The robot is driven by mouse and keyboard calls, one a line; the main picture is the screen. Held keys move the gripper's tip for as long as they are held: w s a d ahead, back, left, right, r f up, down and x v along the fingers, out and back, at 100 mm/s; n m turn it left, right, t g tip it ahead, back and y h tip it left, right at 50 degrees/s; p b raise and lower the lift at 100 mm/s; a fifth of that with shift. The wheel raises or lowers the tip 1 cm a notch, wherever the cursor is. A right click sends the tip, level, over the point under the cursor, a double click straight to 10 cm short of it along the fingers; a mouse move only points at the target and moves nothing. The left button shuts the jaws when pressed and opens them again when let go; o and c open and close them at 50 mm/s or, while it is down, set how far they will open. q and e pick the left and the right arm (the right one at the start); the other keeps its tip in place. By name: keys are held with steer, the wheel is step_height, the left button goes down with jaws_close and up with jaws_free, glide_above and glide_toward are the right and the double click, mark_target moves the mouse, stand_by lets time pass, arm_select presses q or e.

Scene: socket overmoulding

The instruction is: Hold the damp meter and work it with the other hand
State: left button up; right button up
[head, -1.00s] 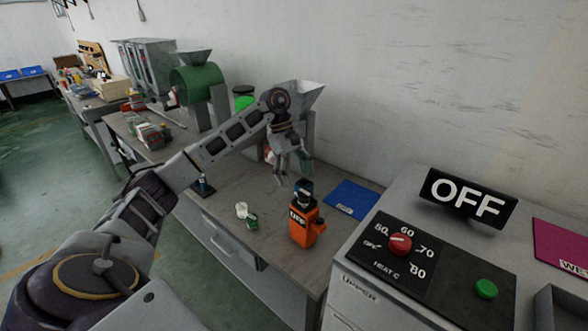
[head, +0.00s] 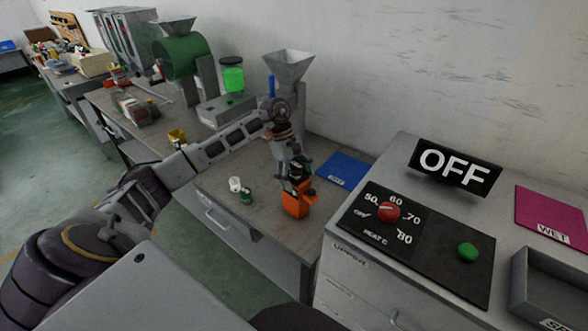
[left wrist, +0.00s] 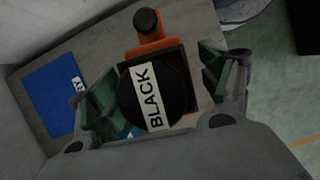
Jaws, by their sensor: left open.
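The orange device, which I take to be the damp meter (head: 295,205), stands on the grey bench near its right end. It also shows in the left wrist view (left wrist: 152,50), with a black knob on an orange arm. A round black top labelled BLACK (left wrist: 135,98) lies over its middle. My left gripper (head: 298,180) is directly above it. In the left wrist view the open green-padded fingers (left wrist: 150,88) stand on either side of the black top. I cannot tell whether they touch it. The gripper hides the meter's upper part in the head view. My right gripper is not in view.
A white pot (head: 235,184) and a green pot (head: 246,195) stand left of the meter. A blue mat (head: 343,169) lies behind it. A grey cabinet with a red knob (head: 389,211), green button (head: 467,251) and OFF sign (head: 454,167) stands at right.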

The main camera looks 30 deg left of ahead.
arm_select(q)
steer(key=shift+d+f, duration=0.15)
steer(key=shift+f, duration=0.15)
steer(key=c, duration=1.2)
steer(key=o, duration=0.5)
steer(key=c, duration=0.4)
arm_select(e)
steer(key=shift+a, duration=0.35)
